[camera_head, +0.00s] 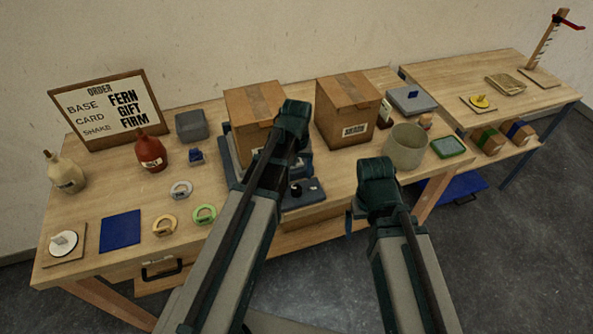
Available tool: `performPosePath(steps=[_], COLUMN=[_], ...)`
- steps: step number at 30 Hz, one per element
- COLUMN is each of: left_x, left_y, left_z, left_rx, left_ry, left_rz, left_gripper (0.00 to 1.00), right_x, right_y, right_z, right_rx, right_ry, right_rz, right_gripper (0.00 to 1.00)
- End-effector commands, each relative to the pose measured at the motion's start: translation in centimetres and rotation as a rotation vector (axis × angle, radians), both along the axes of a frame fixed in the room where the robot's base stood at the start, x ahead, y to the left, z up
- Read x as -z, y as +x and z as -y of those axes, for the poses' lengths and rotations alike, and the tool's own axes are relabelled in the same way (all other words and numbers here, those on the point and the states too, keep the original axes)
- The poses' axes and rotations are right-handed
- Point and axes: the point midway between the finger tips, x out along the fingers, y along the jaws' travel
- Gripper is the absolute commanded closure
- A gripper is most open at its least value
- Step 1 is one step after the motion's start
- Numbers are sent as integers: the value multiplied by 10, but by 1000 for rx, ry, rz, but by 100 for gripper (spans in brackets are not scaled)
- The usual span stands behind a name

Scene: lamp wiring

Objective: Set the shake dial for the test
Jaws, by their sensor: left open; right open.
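A dark blue-grey machine stands mid-table under a cardboard box (252,104), with a low front panel (312,193). A black dial (296,188) sits on that panel; its setting is too small to read. An order sign (112,108) reads base FERN, card GIFT, shake FIRM. My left gripper (291,120) is in front of the cardboard box, above and beyond the dial, and its arm hides part of the machine. My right gripper (375,178) is at the table's front edge, right of the panel. Both are open, with no object visible in them.
A second cardboard box (347,112) and a pale pot (405,147) stand to the right. Two bottles, several rings and a blue mat (121,230) are at left. A white disc (63,243) lies on a board at far left. A side table (440,80) stands right.

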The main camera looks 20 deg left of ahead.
Motion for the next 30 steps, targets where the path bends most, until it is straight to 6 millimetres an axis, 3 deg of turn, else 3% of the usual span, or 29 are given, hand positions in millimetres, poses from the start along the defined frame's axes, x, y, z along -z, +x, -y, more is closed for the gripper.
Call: performPosePath(steps=[1, 10, 30], left_x=[-17, -56, -52], left_y=[0, 0, 0], left_z=[0, 0, 0], left_rx=[0, 0, 0], left_ry=[0, 0, 0], left_rz=[0, 0, 0], left_gripper=[23, 23, 23], right_x=[-17, -56, -53], right_y=[0, 0, 0], right_z=[0, 0, 0], right_rx=[0, 1, 2], right_ry=[0, 0, 1], right_rz=[0, 0, 0], right_gripper=[0, 0, 0])
